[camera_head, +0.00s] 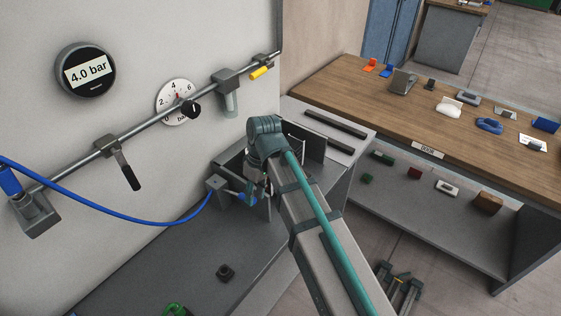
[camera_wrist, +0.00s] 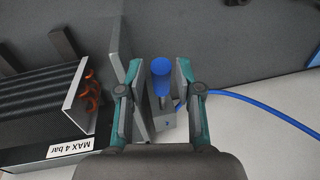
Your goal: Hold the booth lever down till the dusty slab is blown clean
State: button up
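The lever has a blue handle (camera_wrist: 161,75) and rises from a small grey block (camera_wrist: 160,122) in the wrist view. My gripper (camera_wrist: 158,72) has one finger on each side of the handle, with gaps showing, so it is open around it and not clamped. In the head view, my gripper (camera_head: 258,186) is at the bench, mostly hidden by my arm; a bit of blue (camera_head: 249,199) shows beside it. A dark finned block (camera_wrist: 40,100) with orange coils stands left of the lever in the wrist view. I cannot make out dust or identify the slab.
A grey plate (camera_wrist: 127,75) stands close to my left finger. A blue hose (camera_head: 130,222) runs from the wall pipe to the grey block. The gauge (camera_head: 85,71) reads 4.0 bar. A wooden table (camera_head: 440,135) with several small items stands at right.

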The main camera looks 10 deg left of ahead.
jog(key=shift+w+d+r+p, duration=0.15)
jog(key=shift+r+p, duration=0.4)
jog(key=shift+r, duration=0.35)
jog(key=shift+w+d+r+p, duration=0.1)
jog(key=shift+r+p, duration=0.45)
jog(key=shift+r, duration=0.3)
